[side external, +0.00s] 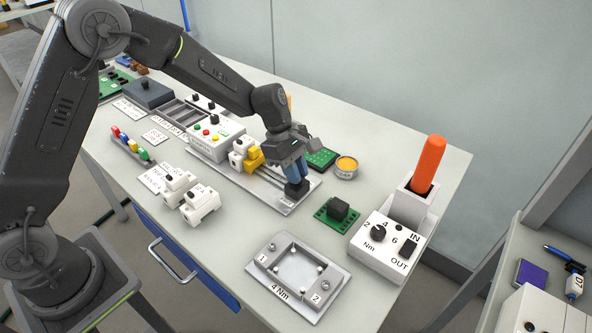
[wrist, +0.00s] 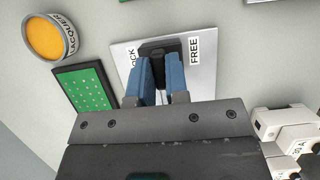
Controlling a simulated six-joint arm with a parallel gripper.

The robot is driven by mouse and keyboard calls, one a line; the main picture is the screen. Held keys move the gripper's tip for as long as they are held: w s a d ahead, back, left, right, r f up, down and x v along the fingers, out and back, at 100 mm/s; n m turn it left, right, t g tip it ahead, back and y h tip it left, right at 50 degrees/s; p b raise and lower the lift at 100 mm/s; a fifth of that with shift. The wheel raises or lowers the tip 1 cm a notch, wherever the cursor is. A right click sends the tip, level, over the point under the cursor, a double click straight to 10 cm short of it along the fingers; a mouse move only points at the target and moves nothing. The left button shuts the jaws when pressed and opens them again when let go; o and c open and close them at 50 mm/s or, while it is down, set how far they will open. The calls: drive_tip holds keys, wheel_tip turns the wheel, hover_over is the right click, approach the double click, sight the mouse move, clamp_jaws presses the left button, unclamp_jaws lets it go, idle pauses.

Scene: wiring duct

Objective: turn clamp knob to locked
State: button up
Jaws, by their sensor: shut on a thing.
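The clamp knob (wrist: 158,46) is black and stands on a light plate (wrist: 208,68) with labels reading "FREE" (wrist: 194,46) and partly hidden "LOCK" (wrist: 133,58). In the side view the knob (side external: 297,189) sits at the near right end of the rail plate (side external: 285,208). My gripper (side external: 297,178) points down at it with blue fingers. In the wrist view the fingers (wrist: 162,75) are on either side of the knob and shut on it. The knob's pointer is hidden, so I cannot tell its exact setting.
A lacquer tin (side external: 346,167) and a green board (side external: 321,158) lie just behind the plate. A green board with a black block (side external: 338,210) is close on the right. White and yellow modules (side external: 246,153) stand on the rail to the left. A torque box (side external: 388,246) stands front right.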

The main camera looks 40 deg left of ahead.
clamp_jaws()
drive_tip(key=m+g, duration=0.1)
drive_tip(key=m, duration=0.3)
drive_tip(key=shift+w+m+g, duration=0.1)
drive_tip(key=shift+m+g, duration=0.2)
drive_tip(key=shift+g, duration=0.1)
drive_tip(key=m+g+y, duration=0.1)
drive_tip(key=m, duration=0.3)
drive_tip(key=shift+m, duration=0.3)
drive_tip(key=m+y, duration=0.1)
drive_tip(key=m, duration=0.1)
drive_tip(key=m+g, duration=0.1)
drive_tip(key=m, duration=0.1)
drive_tip(key=shift+w+d+y, duration=0.1)
drive_tip(key=shift+y, duration=0.3)
drive_tip(key=shift+r+m+g+y, duration=0.15)
drive_tip(key=shift+m+y, duration=0.25)
drive_tip(key=shift+m, duration=0.8)
drive_tip(key=shift+f+m+g+y, duration=0.15)
drive_tip(key=shift+m+y, duration=0.25)
drive_tip(key=shift+m, duration=0.8)
drive_tip(key=shift+r, duration=0.1)
drive_tip(key=o, duration=0.7)
unclamp_jaws()
